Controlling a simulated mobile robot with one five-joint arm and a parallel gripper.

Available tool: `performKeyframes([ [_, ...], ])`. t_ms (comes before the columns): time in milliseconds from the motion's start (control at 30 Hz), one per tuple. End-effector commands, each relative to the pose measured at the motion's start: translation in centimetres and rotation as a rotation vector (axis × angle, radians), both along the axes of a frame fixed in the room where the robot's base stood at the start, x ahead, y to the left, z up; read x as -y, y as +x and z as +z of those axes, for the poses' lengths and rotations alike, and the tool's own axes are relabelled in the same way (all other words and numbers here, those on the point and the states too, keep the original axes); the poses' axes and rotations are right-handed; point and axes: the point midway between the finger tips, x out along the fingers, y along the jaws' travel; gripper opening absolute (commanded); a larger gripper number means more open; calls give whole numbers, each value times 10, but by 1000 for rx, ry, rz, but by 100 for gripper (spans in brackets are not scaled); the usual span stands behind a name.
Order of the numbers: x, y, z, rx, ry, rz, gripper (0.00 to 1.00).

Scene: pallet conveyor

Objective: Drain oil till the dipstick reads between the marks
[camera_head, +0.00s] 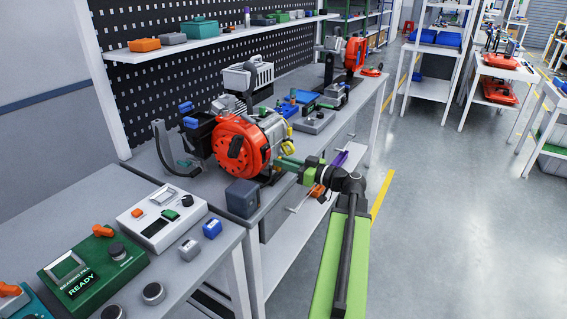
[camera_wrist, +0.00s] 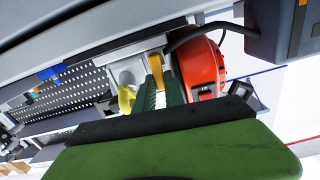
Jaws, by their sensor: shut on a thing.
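The engine (camera_head: 268,128) with a round red cover (camera_head: 240,148) stands on the grey workbench. A yellow part (camera_head: 288,146) shows on its right side. My gripper (camera_head: 281,162) reaches in from the right, low against the engine's side. In the wrist view, the green fingers of my gripper (camera_wrist: 160,92) are close around a yellow-orange piece (camera_wrist: 157,68) at the engine. I cannot tell whether this is the dipstick or a drain part. A second, brighter yellow part (camera_wrist: 127,98) is just left of the fingers. The dipstick's marks and any oil are not visible.
A dark grey box (camera_head: 243,198) stands on the bench in front of the engine. A green unit reading READY (camera_head: 93,266) and a white unit (camera_head: 161,218) are on the nearer bench. A white basket (camera_head: 246,76) is behind.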

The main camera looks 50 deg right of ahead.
Motion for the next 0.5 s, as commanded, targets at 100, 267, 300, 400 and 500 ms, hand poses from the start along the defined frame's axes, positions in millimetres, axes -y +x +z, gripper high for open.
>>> performKeyframes([
  [100,-1,-1,-2,-5,-2,1,0],
  [267,-1,-1,-2,-5,-1,2,17],
  [300,-1,-1,-1,-4,-1,2,23],
  [400,0,-1,-1,-3,-1,1,23],
  [500,0,0,-1,-2,1,1,23],
])
